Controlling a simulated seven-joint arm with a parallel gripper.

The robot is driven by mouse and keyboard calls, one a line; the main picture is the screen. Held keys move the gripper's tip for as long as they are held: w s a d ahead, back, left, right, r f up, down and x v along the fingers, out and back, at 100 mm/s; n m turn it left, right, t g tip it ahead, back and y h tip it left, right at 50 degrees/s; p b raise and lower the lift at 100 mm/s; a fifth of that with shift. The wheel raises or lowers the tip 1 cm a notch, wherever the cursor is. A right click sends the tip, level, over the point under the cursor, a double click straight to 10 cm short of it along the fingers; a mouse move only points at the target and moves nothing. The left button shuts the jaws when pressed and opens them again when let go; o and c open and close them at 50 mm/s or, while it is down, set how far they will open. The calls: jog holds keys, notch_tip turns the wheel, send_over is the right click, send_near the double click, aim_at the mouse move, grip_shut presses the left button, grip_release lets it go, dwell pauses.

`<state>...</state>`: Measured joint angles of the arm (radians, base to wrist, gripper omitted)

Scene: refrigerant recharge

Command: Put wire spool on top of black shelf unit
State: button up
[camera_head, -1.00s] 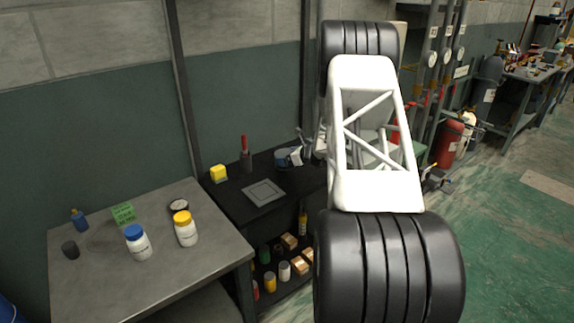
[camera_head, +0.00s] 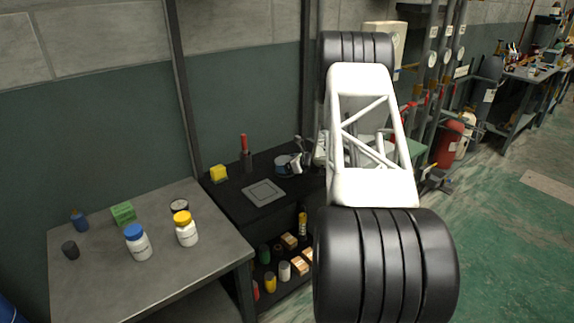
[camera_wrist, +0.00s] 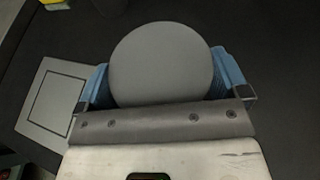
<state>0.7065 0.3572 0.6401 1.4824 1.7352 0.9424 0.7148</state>
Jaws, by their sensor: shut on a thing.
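The wire spool shows in the wrist view as a grey round disc (camera_wrist: 161,62) between the blue pads of my gripper (camera_wrist: 163,80). My gripper is shut on it. In the head view the spool (camera_head: 283,163) is small at the back right of the black shelf unit (camera_head: 228,200), partly hidden by my gripper. It is over or on the dark top; I cannot tell whether it touches. A grey square plate (camera_head: 264,193) lies on the top, left of the spool.
On the shelf top stand a yellow block (camera_head: 219,173) and a red-handled tool in a dark cup (camera_head: 246,158). Several bottles and boxes fill the lower shelf. A grey table (camera_head: 185,270) at left holds bottles and a green box (camera_head: 123,213). My arm hides the shelf's right end.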

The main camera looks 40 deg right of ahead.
jog(key=shift+f, duration=0.1)
jog(key=o, duration=0.9)
jog(key=shift+s, duration=0.1)
jog(key=v, duration=1.2)
